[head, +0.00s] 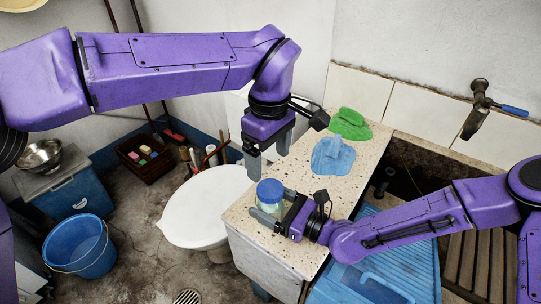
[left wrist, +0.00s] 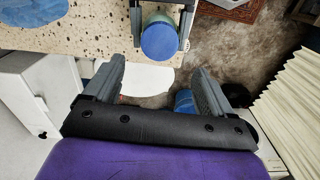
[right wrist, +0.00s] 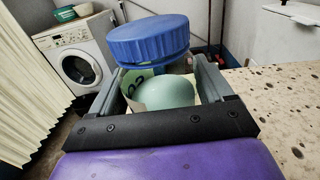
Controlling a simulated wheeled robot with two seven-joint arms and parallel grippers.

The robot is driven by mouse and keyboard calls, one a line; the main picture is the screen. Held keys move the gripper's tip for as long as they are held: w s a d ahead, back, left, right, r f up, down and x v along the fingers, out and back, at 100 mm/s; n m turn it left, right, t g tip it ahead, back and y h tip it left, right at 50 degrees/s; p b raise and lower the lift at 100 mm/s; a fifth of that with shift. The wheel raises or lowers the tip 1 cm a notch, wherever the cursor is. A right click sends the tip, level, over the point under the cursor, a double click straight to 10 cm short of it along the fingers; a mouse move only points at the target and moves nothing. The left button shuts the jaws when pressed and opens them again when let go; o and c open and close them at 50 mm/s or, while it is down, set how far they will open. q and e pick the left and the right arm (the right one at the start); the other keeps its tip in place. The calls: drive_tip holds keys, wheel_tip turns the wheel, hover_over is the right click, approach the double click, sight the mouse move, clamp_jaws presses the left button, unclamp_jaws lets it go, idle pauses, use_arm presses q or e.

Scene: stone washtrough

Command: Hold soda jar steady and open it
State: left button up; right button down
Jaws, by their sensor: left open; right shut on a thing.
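The soda jar has a blue ribbed lid (head: 270,189) and a pale green body (right wrist: 165,92) with a partly hidden label. It stands at the near left end of the speckled stone counter (head: 345,185). The lid is on top of the jar. My right gripper (head: 268,210) is shut on the jar body, one finger on each side, below the lid. My left gripper (head: 269,158) is open and empty, pointing down above the jar and apart from it. In the left wrist view the lid (left wrist: 159,42) shows beyond the open fingers (left wrist: 159,72).
A blue cloth (head: 332,155) and a green cloth (head: 349,124) lie on the counter behind the jar. A white round-topped stool (head: 205,205) stands left of the counter. The trough with a blue washboard (head: 385,265) and a tap (head: 480,100) are at right.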

sight(270, 188)
use_arm(q)
drive_tip(key=m, duration=0.8)
drive_tip(key=shift+f+m, duration=0.15)
drive_tip(key=shift+m, duration=0.15)
wheel_tip(270, 188, down, 8)
drive_tip(key=shift+r, duration=0.1)
drive_tip(key=c, duration=1.1)
drive_tip(key=n, duration=0.6)
drive_tip(key=shift+d+n, duration=0.1)
drive_tip(key=shift+n, duration=0.2)
drive_tip(key=n, duration=1.5)
drive_tip(key=shift+r, duration=0.1)
drive_tip(key=n, duration=2.1)
drive_tip(key=shift+n, duration=0.3)
drive_tip(key=n, duration=0.6)
drive_tip(key=shift+r, duration=0.1)
drive_tip(key=n, duration=0.5)
